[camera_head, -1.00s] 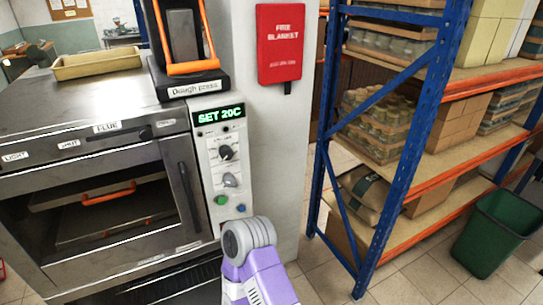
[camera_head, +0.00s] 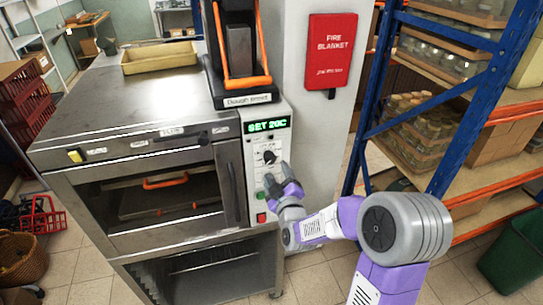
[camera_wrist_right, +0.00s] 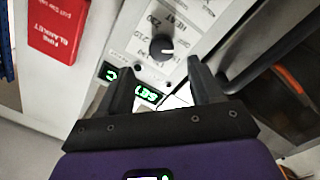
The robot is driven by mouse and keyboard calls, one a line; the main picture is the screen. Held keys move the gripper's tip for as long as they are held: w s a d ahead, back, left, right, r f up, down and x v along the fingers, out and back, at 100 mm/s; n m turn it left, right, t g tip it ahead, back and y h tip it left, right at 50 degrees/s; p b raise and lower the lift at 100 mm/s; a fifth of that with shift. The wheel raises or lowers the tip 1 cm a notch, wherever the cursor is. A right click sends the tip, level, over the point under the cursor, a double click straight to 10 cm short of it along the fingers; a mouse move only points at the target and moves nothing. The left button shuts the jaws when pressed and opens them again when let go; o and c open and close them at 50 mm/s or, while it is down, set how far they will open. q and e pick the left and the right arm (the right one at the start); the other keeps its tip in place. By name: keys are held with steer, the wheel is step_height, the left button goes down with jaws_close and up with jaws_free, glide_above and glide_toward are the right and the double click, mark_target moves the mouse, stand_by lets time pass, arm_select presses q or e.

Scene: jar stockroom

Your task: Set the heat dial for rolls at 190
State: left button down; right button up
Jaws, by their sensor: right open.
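The oven's control panel (camera_head: 258,150) has a green display (camera_head: 268,124) that reads "SET 20C". Below it is a dark round heat dial (camera_head: 270,157). In the right wrist view the dial (camera_wrist_right: 161,47) sits beyond my fingertips, with printed heat marks around it; its exact pointer setting is too small to read. My right gripper (camera_head: 277,178) is just in front of the panel, at the dial's lower right, and hides part of the lower controls. In the right wrist view its jaws (camera_wrist_right: 162,75) are apart and empty, clear of the dial. My left gripper is out of view.
The dough press (camera_head: 240,60) stands on the oven top (camera_head: 110,100) beside a shallow tray (camera_head: 160,58). A red fire blanket case (camera_head: 331,50) hangs on the wall right of the panel. A blue-and-orange shelf rack (camera_head: 480,110) stands close on the right.

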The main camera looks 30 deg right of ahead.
mark_target(271, 161)
steer(key=x, duration=0.3)
steer(key=p+x, duration=0.1)
steer(key=x, duration=0.3)
steer(key=shift+f, duration=0.25)
